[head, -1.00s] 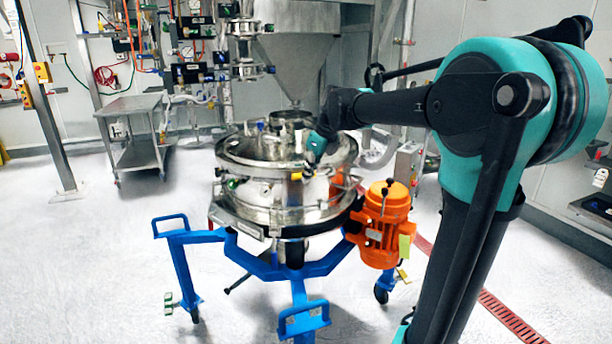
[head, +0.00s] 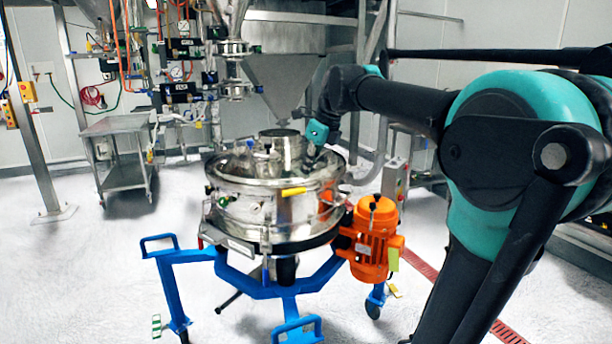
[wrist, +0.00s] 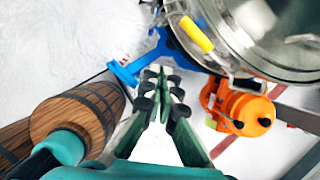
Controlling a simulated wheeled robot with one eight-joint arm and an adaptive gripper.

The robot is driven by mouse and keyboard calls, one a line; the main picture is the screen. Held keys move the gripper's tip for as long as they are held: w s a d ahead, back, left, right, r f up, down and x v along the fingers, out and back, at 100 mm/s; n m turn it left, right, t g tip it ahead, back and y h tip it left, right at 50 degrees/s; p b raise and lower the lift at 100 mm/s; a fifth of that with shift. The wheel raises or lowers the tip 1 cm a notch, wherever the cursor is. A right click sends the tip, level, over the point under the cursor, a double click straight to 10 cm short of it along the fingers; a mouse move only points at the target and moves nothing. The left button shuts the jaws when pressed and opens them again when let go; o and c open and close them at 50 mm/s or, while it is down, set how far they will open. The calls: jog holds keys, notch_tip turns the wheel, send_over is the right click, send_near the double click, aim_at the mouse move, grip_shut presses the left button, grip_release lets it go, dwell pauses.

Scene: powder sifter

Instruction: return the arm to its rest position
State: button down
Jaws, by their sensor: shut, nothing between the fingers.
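My arm reaches in from the right of the head view, with its teal wrist joint (head: 317,132) in front of the steel sifter's upper right side. In the wrist view my gripper (wrist: 164,88) has its fingers together, with nothing between them. It hangs above the white floor, beside the blue stand. The fingertips are hard to make out in the head view. The round steel sifter (head: 262,208) has a yellow handle (head: 293,191) on its front. The handle also shows in the wrist view (wrist: 197,33), apart from the fingers.
The sifter stands on a blue wheeled frame (head: 270,287) with an orange motor (head: 372,240) at its right. Wooden barrel shapes (wrist: 78,118) are left of my gripper. A steel cart (head: 118,150) stands back left. Floor at front left is clear.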

jog(key=shift+f, duration=0.1)
jog(key=s+d+f+n+h, duration=0.1)
jog(key=s+d+f+n, duration=0.2)
jog(key=s+f+n, duration=0.4)
jog(key=s+d+f+n+t+h, duration=0.1)
jog(key=s+d+f+n, duration=0.3)
jog(key=f+n, duration=0.6)
jog(key=s+d+f+n+h, duration=0.1)
jog(key=s+d+f+n, duration=0.3)
jog(key=f, duration=1.2)
jog(key=s+n, duration=0.4)
jog(key=s, duration=0.1)
jog(key=shift+s+d+f+n, duration=0.25)
jog(key=shift+s+f+n, duration=0.05)
jog(key=shift+n, duration=0.1)
